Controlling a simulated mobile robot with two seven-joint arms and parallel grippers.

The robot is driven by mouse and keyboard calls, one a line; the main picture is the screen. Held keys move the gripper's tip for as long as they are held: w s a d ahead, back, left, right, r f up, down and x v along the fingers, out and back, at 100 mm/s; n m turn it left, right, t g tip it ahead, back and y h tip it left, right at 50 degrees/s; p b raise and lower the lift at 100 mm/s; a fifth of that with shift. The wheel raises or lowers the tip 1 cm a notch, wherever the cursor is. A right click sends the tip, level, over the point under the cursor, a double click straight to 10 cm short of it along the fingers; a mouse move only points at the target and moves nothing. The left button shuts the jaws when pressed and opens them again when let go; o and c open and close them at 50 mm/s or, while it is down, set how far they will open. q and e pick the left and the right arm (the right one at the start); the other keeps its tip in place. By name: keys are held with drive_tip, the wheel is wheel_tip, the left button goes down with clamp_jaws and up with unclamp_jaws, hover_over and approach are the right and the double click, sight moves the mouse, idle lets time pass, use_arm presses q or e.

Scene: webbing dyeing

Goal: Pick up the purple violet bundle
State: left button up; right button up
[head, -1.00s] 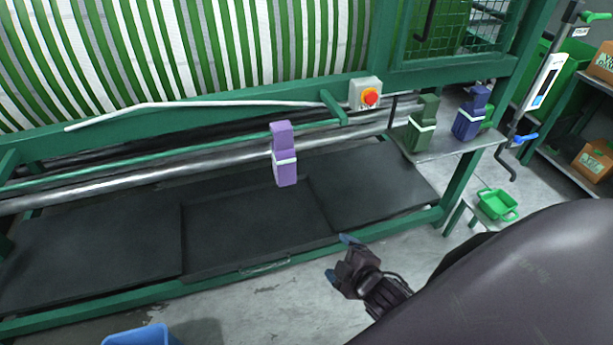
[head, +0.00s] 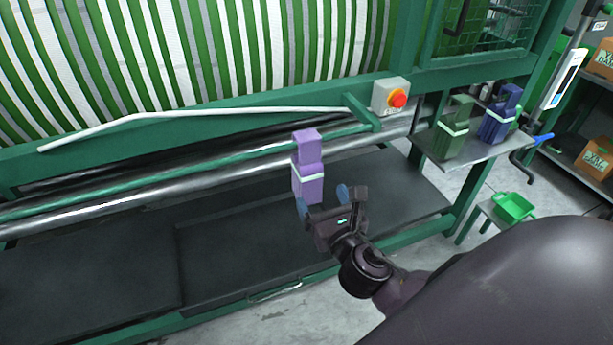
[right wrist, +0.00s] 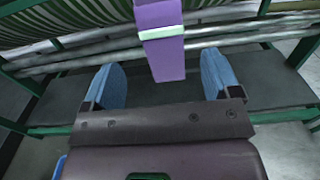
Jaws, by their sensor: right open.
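The purple violet bundle (head: 308,184) is an upright block with a pale band around its middle, in the centre of the head view in front of the machine's rollers. What holds it up is not clear. In the right wrist view the bundle (right wrist: 163,55) shows beyond and between the two blue fingertips. My right gripper (head: 322,199) is open and empty, just below and to the right of the bundle in the head view. It also shows in the right wrist view (right wrist: 163,88), with a wide gap between its fingers. My left gripper is not in view.
A green bundle (head: 453,128) and a blue bundle (head: 498,115) stand on a grey shelf (head: 470,152) at the right. A red stop button (head: 397,98) sits on the green frame. Dark trays (head: 80,275) lie below the rollers. A green basket (head: 514,207) is lower right.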

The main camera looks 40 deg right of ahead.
sight(313, 182)
drive_tip(key=x, duration=0.3)
drive_tip(key=shift+w+d, duration=0.1)
drive_tip(key=shift+w, duration=0.25)
drive_tip(key=shift+x, duration=0.8)
drive_tip(key=x, duration=0.4)
drive_tip(key=shift+d+f, duration=0.1)
drive_tip(key=shift+f, duration=0.1)
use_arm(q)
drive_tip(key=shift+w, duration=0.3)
use_arm(e)
drive_tip(key=shift+w, duration=0.1)
drive_tip(key=shift+c, duration=0.5)
